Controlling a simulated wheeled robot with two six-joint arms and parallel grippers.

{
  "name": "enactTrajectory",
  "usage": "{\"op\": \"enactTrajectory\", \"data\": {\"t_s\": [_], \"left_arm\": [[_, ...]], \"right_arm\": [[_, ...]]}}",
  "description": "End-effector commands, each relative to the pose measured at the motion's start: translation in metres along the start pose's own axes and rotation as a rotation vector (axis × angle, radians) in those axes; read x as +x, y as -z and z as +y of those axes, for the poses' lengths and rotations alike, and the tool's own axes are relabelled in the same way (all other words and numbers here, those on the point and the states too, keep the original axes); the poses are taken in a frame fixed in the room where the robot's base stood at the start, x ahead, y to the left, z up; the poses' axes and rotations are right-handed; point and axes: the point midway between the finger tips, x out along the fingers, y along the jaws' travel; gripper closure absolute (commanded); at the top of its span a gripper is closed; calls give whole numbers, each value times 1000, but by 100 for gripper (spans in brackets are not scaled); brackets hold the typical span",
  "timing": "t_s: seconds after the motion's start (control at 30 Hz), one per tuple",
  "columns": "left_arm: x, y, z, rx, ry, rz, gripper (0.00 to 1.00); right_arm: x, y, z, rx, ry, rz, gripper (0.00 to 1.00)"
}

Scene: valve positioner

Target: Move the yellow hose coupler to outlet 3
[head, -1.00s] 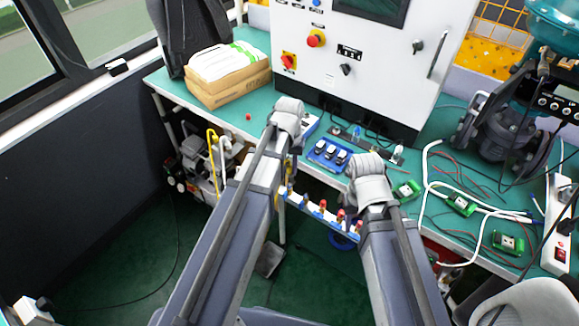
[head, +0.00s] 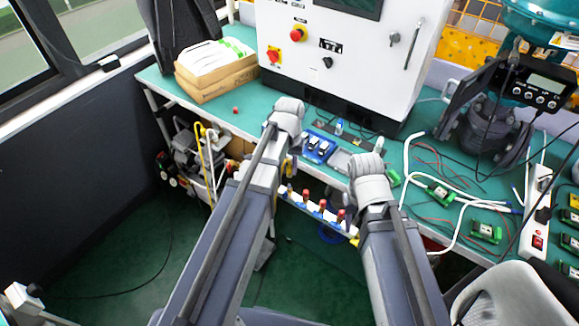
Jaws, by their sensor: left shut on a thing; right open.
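A white outlet rail (head: 312,211) with several red-topped valves runs below the front edge of the bench, between my two forearms. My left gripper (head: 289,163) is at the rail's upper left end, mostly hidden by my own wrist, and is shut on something. A small yellowish patch shows beside it; I cannot clearly make out the yellow hose coupler. My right wrist is above the rail's right end. My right gripper (head: 353,194) is open and mostly hidden behind that wrist. Outlet numbers are too small to read.
A green bench (head: 222,113) carries a white control cabinet (head: 335,65), a blue tray (head: 318,147), cartons (head: 222,82), green boards (head: 486,232), white cables and a power strip (head: 538,215). A yellow hose (head: 200,150) is under the bench at left. A chair (head: 510,297) stands lower right.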

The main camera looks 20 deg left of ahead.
Motion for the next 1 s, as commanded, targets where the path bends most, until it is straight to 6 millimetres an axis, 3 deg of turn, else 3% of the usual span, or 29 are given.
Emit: {"op": "enactTrajectory", "data": {"t_s": [0.43,1.0], "left_arm": [[40,0,0,0,0,0,100],[42,0,0,0,0,0,100]], "right_arm": [[40,2,-4,0,0,0,52],[42,2,-4,0,0,0,52]]}}
